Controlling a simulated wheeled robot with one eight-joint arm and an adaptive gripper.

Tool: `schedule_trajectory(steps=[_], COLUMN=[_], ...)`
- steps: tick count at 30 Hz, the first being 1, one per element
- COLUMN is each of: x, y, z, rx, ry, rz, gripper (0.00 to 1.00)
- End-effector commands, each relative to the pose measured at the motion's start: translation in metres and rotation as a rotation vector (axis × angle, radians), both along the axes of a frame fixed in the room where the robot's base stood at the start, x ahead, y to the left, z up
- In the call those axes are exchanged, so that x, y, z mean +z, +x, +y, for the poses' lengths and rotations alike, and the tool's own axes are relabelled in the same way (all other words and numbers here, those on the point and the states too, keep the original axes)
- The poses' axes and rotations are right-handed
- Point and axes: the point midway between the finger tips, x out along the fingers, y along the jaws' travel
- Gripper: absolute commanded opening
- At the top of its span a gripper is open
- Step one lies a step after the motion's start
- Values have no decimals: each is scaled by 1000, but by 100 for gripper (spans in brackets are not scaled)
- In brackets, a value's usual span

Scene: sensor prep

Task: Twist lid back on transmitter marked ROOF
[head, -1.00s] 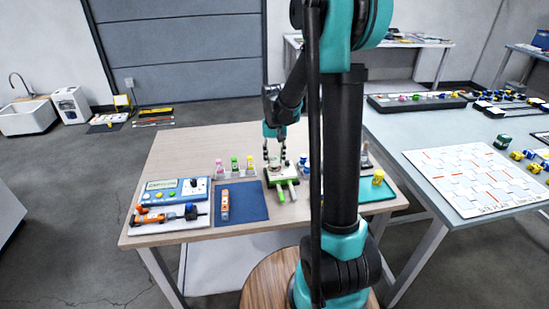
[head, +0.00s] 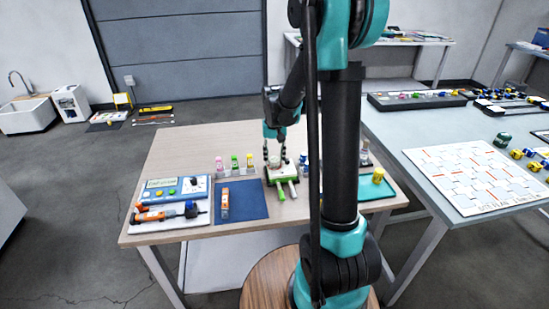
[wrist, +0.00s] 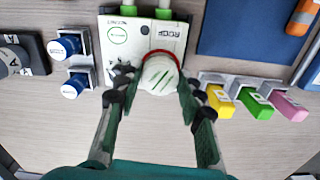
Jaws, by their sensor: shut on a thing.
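In the wrist view a round white lid (wrist: 158,76) with green marks sits between the fingers of my gripper (wrist: 160,88), at the edge of the box. A red ring (wrist: 173,57) shows around part of the lid's rim. My gripper is shut on the lid; the head view shows it (head: 275,155) upright above the transmitter (head: 290,182). I cannot tell how the lid sits on its threads.
Blue-capped containers (wrist: 70,45) stand in holders on one side. Yellow (wrist: 220,101), green and pink vials stand close on the other.

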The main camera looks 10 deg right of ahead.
Motion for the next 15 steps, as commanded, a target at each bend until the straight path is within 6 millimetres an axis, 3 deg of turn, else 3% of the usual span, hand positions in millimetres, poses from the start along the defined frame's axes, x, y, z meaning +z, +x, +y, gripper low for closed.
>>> schedule_trajectory(steps=[15], x=[-9], y=[0], z=[0], rx=[0], ry=[0], rz=[0], gripper=[21])
